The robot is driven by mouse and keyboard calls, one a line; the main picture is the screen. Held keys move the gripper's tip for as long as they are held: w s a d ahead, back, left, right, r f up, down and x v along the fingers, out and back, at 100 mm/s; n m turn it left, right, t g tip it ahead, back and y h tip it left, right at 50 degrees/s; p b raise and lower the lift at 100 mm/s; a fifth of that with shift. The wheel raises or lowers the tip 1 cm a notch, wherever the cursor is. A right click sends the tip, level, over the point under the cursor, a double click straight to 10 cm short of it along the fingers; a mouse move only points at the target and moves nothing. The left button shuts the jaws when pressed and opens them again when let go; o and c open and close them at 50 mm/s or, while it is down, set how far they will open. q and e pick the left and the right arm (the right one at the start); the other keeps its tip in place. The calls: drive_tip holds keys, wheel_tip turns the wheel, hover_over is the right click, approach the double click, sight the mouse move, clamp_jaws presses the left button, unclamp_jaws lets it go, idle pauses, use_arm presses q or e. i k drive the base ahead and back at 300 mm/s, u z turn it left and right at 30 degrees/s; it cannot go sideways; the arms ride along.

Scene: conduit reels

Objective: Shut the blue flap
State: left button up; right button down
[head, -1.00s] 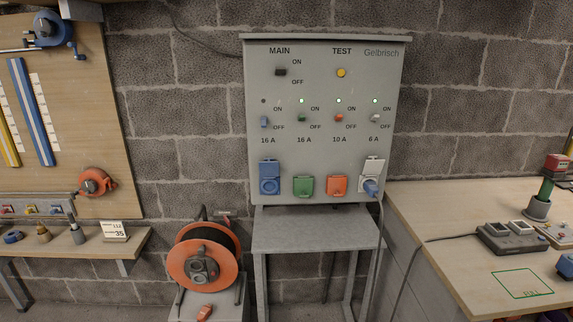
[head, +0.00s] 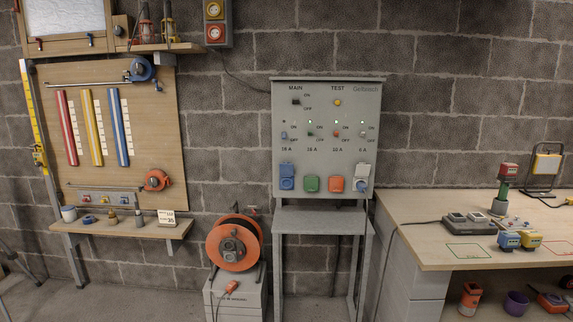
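The blue flap (head: 287,169) is on the blue socket (head: 287,184) at the lower left of the grey panel (head: 327,165). It stands up above the socket, so the socket face shows. The green flap (head: 310,184) and the orange flap (head: 336,184) beside it lie shut. The grey flap (head: 362,170) at the right stands up, with a plug and cable at its socket. Neither of my grippers is in view.
A grey stand (head: 322,219) is under the panel. An orange cable reel (head: 234,243) stands on a box at its left. A wooden workbench (head: 420,228) with devices is at the right. A cable hangs between panel and bench.

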sight(285, 170)
drive_tip(key=u, duration=0.7)
drive_tip(key=i, duration=1.35)
drive_tip(key=z, duration=0.4)
